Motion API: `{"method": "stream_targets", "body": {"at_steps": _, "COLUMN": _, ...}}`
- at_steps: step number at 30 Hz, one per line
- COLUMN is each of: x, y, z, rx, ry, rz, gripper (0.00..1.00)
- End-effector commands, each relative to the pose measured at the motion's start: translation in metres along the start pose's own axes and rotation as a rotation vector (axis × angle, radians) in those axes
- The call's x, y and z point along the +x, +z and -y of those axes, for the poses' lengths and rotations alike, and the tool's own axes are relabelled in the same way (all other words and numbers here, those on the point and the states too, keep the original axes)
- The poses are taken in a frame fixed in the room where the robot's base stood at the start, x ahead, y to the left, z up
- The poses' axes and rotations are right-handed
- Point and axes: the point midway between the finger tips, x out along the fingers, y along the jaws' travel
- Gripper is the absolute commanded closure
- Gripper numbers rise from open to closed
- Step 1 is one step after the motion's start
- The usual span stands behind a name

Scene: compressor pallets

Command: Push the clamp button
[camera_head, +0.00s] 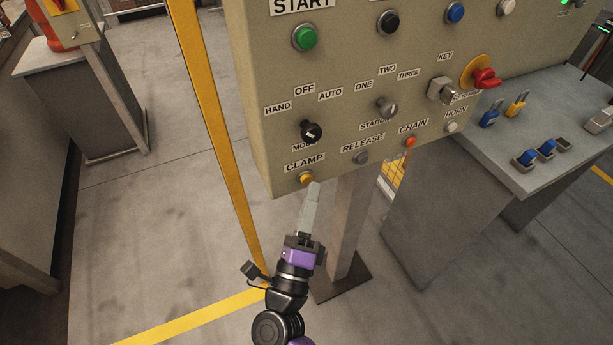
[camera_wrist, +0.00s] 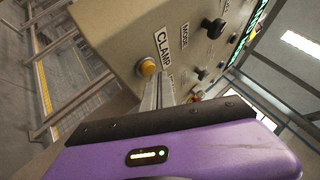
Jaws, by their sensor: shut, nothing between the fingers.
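The clamp button (camera_head: 306,178) is a small orange-yellow button below the CLAMP label on the beige control panel (camera_head: 350,60). It also shows in the wrist view (camera_wrist: 148,66), beside the CLAMP label. My gripper (camera_head: 314,186) is shut and empty, its fingers pointing up toward the panel's lower edge. In the head view the fingertips appear just below and right of the clamp button. I cannot tell whether they touch the panel.
The grey release button (camera_head: 361,158), orange chain button (camera_head: 410,142) and mode knob (camera_head: 311,131) are close by. A yellow post (camera_head: 212,120) stands left of the panel, and a support post (camera_head: 348,225) below it. A table with padlocks (camera_head: 520,170) is at right.

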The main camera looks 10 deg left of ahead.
Motion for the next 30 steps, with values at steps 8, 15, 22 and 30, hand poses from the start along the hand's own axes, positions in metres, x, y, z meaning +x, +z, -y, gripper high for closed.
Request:
{"method": "stream_targets", "body": {"at_steps": 8, "x": 0.0021, "y": 0.0015, "z": -0.0020, "rx": -0.001, "ry": 0.000, "rz": 0.000, "gripper": 1.00}}
{"method": "stream_targets", "body": {"at_steps": 15, "x": 0.0037, "y": 0.0027, "z": -0.0034, "rx": -0.001, "ry": 0.000, "rz": 0.000, "gripper": 1.00}}
{"method": "stream_targets", "body": {"at_steps": 22, "x": 0.0055, "y": 0.0040, "z": -0.0048, "rx": 0.000, "ry": 0.001, "rz": 0.000, "gripper": 1.00}}
{"method": "stream_targets", "body": {"at_steps": 30, "x": 0.0046, "y": 0.0034, "z": -0.0035, "rx": 0.000, "ry": 0.001, "rz": 0.000, "gripper": 1.00}}
